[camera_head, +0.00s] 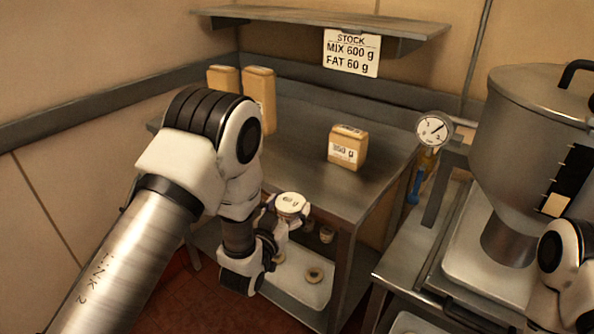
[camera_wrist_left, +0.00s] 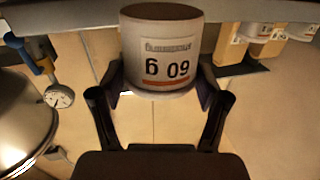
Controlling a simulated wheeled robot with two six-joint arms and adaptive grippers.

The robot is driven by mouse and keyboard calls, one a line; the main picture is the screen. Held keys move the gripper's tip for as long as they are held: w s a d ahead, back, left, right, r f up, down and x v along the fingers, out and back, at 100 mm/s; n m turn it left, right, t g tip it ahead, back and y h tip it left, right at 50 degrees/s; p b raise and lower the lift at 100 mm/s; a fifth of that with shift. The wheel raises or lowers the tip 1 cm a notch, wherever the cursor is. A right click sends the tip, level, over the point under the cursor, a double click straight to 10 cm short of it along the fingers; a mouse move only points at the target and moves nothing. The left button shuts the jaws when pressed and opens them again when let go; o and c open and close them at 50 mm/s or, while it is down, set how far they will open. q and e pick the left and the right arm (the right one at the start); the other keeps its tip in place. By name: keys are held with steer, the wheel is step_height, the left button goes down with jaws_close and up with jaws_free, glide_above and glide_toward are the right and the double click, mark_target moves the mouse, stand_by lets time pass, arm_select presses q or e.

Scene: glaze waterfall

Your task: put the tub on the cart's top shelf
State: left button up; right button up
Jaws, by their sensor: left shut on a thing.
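The gap between tub and shelf is hard to judge. My right gripper is not in view; only part of that arm shows at the right edge.
On the top shelf stand a box marked "350 g" (camera_head: 346,148) and two tan packs (camera_head: 259,98) at the back left. The shelf's middle is clear. A lower shelf holds a pale tray (camera_head: 300,288). A steel hopper (camera_head: 540,140) and gauge (camera_head: 433,129) stand right.

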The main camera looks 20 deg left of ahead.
mark_target(286, 201)
arm_select(q)
steer(key=r, duration=0.2)
steer(key=w+r, duration=0.1)
steer(key=r, duration=0.2)
steer(key=a+r, duration=0.1)
steer(key=r, duration=0.2)
steer(key=shift+w+r, duration=0.1)
steer(key=shift+w, duration=0.15)
steer(key=w+a+p, duration=0.1)
steer(key=w, duration=0.4)
steer(key=w+a+f+p, duration=0.1)
steer(key=w, duration=0.4)
steer(key=w+a+p, duration=0.1)
steer(key=w, duration=0.4)
steer(key=shift+f, duration=0.25)
steer(key=f, duration=0.1)
steer(key=f+p, duration=0.1)
steer(key=shift+w+f, duration=0.4)
steer(key=shift+f, duration=0.35)
steer(key=shift+f+b, duration=0.15)
steer(key=shift+b, duration=0.25)
steer(key=o, duration=1.1)
steer(key=shift+o, duration=0.2)
